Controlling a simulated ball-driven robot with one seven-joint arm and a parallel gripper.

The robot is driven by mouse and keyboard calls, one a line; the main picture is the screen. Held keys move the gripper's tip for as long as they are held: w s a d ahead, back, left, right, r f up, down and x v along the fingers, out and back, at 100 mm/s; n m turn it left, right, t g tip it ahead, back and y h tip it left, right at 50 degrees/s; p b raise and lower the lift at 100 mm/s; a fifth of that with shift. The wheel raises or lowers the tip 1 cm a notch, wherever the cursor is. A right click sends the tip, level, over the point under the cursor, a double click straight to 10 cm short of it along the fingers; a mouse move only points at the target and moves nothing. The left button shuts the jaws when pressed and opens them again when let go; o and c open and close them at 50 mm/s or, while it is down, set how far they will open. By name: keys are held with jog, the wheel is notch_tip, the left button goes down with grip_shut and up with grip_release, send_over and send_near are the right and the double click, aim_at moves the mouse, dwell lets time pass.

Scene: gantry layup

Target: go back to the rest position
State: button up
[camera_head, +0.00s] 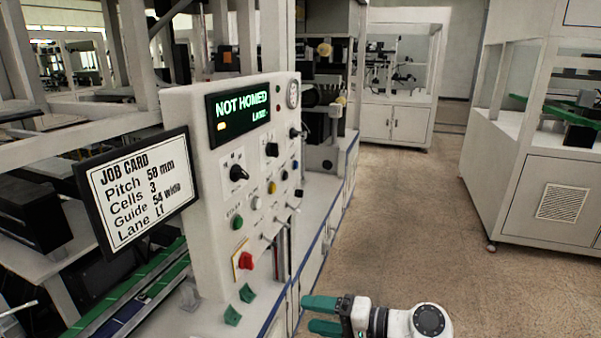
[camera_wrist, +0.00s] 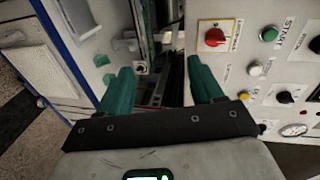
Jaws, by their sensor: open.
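My gripper (camera_head: 315,314) is at the bottom of the head view, in front of the control panel (camera_head: 212,165) and lower right of it. Its two green fingers are apart. In the wrist view my gripper (camera_wrist: 158,82) shows both fingers spread with nothing between them. The panel (camera_wrist: 250,115) stands close by on the right there, with its red knob (camera_wrist: 215,38) near the right finger. I cannot tell whether that finger touches the panel.
A job card (camera_head: 140,190) hangs left of the panel, whose display (camera_head: 240,112) reads "NOT HOMED". A conveyor (camera_head: 135,295) runs at lower left. The floor (camera_head: 400,220) to the right is clear, up to a white machine cabinet (camera_head: 545,190).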

jog(key=s+d+f+n+g+h, duration=0.2)
jog(key=s+d+f+h, duration=0.65)
jog(key=s+f, duration=0.7)
jog(key=s+d+g+h, duration=0.1)
jog(key=s+d+h, duration=0.2)
jog(key=s+d, duration=0.4)
jog(key=s+d+f+n+g+h, duration=0.1)
jog(key=s+d+h, duration=0.2)
jog(key=s+d, duration=0.5)
jog(key=s, duration=0.8)
jog(key=shift+f+g, duration=0.2)
jog(key=shift+g, duration=0.2)
jog(key=shift+c, duration=0.2)
